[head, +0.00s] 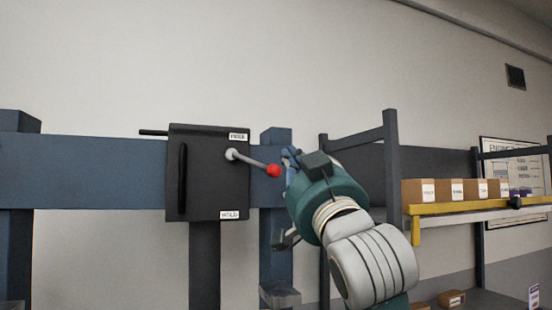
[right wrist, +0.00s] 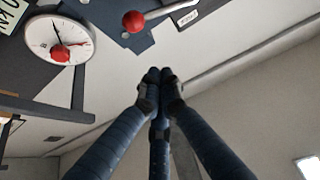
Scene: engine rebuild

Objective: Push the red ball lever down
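The red ball (head: 274,170) sits at the end of a grey lever (head: 250,161). The lever comes out of a dark control box (head: 205,200) and slopes slightly down to the right. My right gripper (head: 290,154) is just right of the ball in the head view, its fingers partly hidden by my wrist. In the right wrist view the gripper (right wrist: 160,75) has its fingertips drawn together with nothing between them. The red ball (right wrist: 133,21) shows above and left of the fingertips there, apart from them. My left gripper is not in view.
The box has a small label at the top and a "HOLD" label (head: 230,215) at the bottom. It is mounted at a blue beam (head: 90,170). A shelf with cardboard boxes (head: 418,191) stands at right. A round dial (right wrist: 45,38) shows in the right wrist view.

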